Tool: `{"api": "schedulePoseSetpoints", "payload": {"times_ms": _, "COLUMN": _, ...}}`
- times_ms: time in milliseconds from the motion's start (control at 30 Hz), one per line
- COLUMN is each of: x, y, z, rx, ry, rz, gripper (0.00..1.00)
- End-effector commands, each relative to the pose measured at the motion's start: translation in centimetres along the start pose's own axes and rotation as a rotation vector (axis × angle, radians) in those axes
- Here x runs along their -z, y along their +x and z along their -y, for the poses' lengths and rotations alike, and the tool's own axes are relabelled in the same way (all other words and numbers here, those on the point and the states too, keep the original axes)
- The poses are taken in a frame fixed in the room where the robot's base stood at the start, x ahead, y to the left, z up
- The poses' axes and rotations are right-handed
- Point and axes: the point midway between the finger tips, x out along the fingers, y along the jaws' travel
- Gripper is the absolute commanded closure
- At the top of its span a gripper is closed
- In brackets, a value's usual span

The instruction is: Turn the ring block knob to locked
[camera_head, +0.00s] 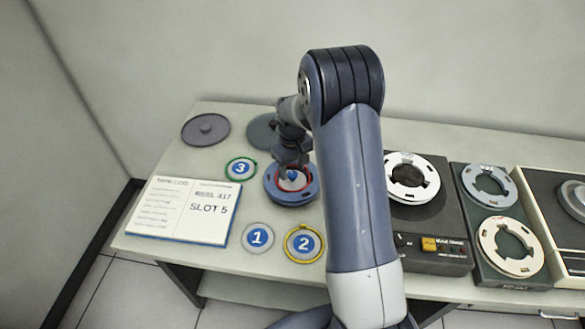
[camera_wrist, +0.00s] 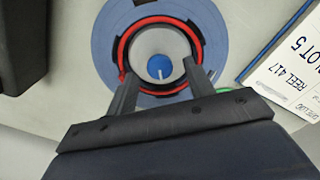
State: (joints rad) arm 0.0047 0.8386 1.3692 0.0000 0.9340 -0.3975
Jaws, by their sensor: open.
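The ring block (camera_head: 291,198) is a blue-grey disc with a red ring around a pale centre. It lies on the table left of my arm. A round blue knob (camera_head: 292,176) sits at its middle. In the wrist view the block (camera_wrist: 109,50) fills the upper middle, and its blue knob (camera_wrist: 160,67) shows a white pointer line. My gripper (camera_wrist: 160,85) is open, its two dark fingers on either side of the knob and apart from it. In the head view my gripper (camera_head: 292,160) is just above the block and partly hidden. I cannot read which position the pointer marks.
An open booklet (camera_head: 180,210) reading "SLOT 5" lies left. Discs numbered 1 (camera_head: 257,238), 2 (camera_head: 303,243) and 3 (camera_head: 240,169) lie around the block. A grey disc (camera_head: 206,130) is behind. A reel machine (camera_head: 430,220) stands right of my arm.

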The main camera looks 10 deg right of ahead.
Motion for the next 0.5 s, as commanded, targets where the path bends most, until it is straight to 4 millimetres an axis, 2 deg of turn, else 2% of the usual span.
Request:
{"api": "schedulePoseSetpoints", "payload": {"times_ms": 167, "x": -0.02, "y": 1.22, "z": 0.0, "rx": 0.0, "ry": 0.0, "rz": 0.0, "gripper": 0.5}}
{"api": "schedulePoseSetpoints", "payload": {"times_ms": 433, "x": -0.01, "y": 1.4, "z": -0.01, "rx": 0.0, "ry": 0.0, "rz": 0.0, "gripper": 0.5}}
{"api": "schedulePoseSetpoints", "payload": {"times_ms": 500, "x": -0.01, "y": 1.39, "z": -0.01, "rx": 0.0, "ry": 0.0, "rz": 0.0, "gripper": 0.55}}
